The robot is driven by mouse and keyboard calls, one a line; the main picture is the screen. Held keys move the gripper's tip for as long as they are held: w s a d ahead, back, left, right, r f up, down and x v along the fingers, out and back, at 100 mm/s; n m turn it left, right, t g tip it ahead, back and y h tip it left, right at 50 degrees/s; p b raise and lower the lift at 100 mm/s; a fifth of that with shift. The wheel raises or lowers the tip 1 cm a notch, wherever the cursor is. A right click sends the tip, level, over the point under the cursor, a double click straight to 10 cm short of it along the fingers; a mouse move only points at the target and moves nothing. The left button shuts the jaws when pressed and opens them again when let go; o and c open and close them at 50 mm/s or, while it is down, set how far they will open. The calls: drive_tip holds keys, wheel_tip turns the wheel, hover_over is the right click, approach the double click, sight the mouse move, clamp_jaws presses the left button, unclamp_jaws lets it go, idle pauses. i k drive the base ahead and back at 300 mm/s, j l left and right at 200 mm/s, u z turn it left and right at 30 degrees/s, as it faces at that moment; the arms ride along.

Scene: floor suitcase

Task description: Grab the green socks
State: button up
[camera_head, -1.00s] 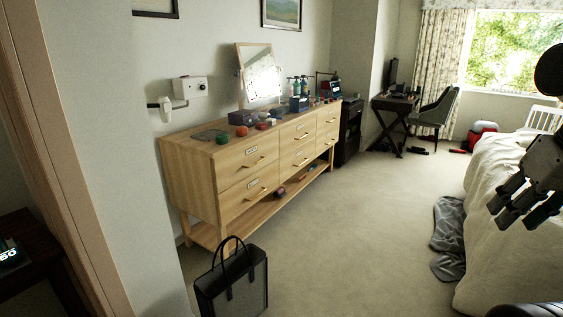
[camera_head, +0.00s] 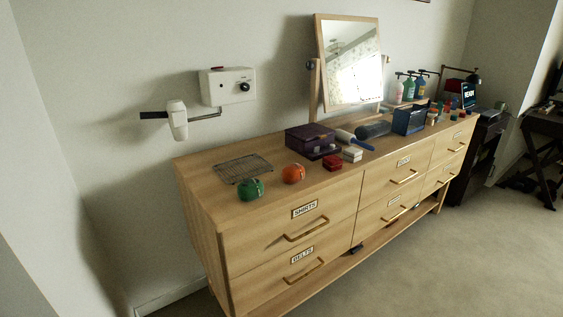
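A green rounded bundle (camera_head: 251,189), which looks like the rolled green socks, sits on top of the wooden dresser (camera_head: 208,215) near its front left corner. An orange bundle (camera_head: 293,174) sits just right of it. A dark wire rack or mat (camera_head: 242,167) lies behind the green bundle. My gripper is not in view now, and nothing covers the green bundle.
A purple box (camera_head: 310,138), a small red item (camera_head: 332,162), a blue caddy (camera_head: 409,119) and a tilting mirror (camera_head: 348,65) stand farther right on the dresser. A hair dryer (camera_head: 177,120) hangs on the wall. Carpet (camera_head: 440,270) is clear in front.

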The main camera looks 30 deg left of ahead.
sight(251, 189)
drive_tip(key=i+u, duration=0.1)
drive_tip(key=i, duration=0.5)
drive_tip(key=i+l+u, duration=0.15)
drive_tip(key=i, duration=0.4)
drive_tip(key=i+l+u, duration=0.1)
drive_tip(key=i, duration=0.5)
drive_tip(key=u, duration=2.3)
drive_tip(key=l, duration=0.1)
